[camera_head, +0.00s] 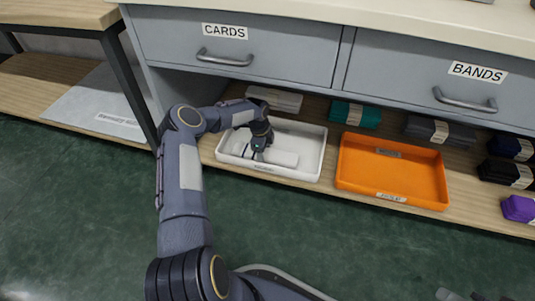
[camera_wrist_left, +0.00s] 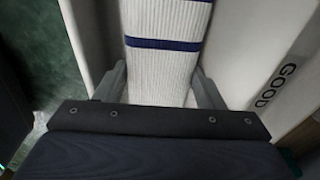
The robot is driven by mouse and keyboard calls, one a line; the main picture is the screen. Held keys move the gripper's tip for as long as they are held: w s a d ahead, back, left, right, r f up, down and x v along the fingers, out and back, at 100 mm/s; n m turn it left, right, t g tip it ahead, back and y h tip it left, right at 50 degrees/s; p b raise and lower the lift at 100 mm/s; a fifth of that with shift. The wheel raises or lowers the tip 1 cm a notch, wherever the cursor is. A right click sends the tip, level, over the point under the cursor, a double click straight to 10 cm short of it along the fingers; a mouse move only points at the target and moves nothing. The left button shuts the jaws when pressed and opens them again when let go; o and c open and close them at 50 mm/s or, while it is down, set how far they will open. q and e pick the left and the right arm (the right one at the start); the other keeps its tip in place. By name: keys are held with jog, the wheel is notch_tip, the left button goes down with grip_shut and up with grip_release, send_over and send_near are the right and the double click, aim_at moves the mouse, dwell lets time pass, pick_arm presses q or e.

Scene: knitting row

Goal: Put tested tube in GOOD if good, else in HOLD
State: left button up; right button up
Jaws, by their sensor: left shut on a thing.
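My left gripper (camera_head: 260,153) reaches down into the white tray (camera_head: 290,174) on the low wooden shelf. It is shut on a white ribbed knitted tube (camera_head: 285,158), which lies low inside that tray. In the left wrist view the tube (camera_wrist_left: 160,65) has dark blue stripes and sits between the two fingers (camera_wrist_left: 160,88). The white tray's wall (camera_wrist_left: 245,55) reads GOOD there. The orange tray (camera_head: 420,198) stands to the right of the white one and looks empty. Its front label is too small to read.
Drawers marked CARDS (camera_head: 235,50) and BANDS (camera_head: 430,85) hang above the shelf. Folded teal (camera_head: 355,115), dark and purple (camera_head: 519,209) bundles lie behind and right of the trays. A table leg (camera_head: 130,80) stands left. Small grey parts are cut off at bottom right.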

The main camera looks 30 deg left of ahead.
pick_arm(q)
jog(key=o, duration=0.7)
jog(key=shift+f, duration=0.1)
jog(key=shift+o, duration=0.2)
jog(key=r+p, duration=0.1)
jog(key=r, duration=0.1)
jog(key=r+p, duration=0.1)
jog(key=r, duration=0.2)
jog(key=a+r+p, duration=0.1)
jog(key=r, duration=0.1)
jog(key=shift+s+r+p, duration=0.1)
jog(key=shift+r+p, duration=0.2)
jog(key=shift+r, duration=0.1)
